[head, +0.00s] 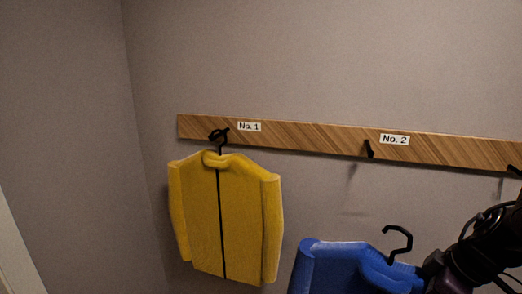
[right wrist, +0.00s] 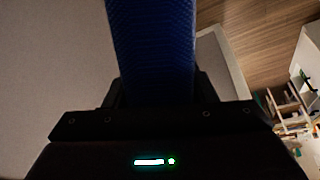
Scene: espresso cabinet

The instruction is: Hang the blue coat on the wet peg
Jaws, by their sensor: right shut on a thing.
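The blue coat (head: 345,268) is in the lower right of the head view, with its black hook (head: 398,240) standing up from its collar. Its lower part is cut off by the frame. My right gripper (head: 432,270) is shut on the coat near the collar's right side, and the right wrist view shows blue cloth (right wrist: 152,40) between the fingers. The hook is below and right of the empty black peg (head: 369,149) beside the "No. 2" label (head: 395,140), apart from it. No label reading "wet" shows. My left gripper is not in view.
A yellow coat (head: 240,215) hangs on the peg beside the "No. 1" label (head: 249,127). A wooden rail (head: 310,139) runs across the grey wall. Another black peg (head: 513,170) shows at the right edge, partly cut off.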

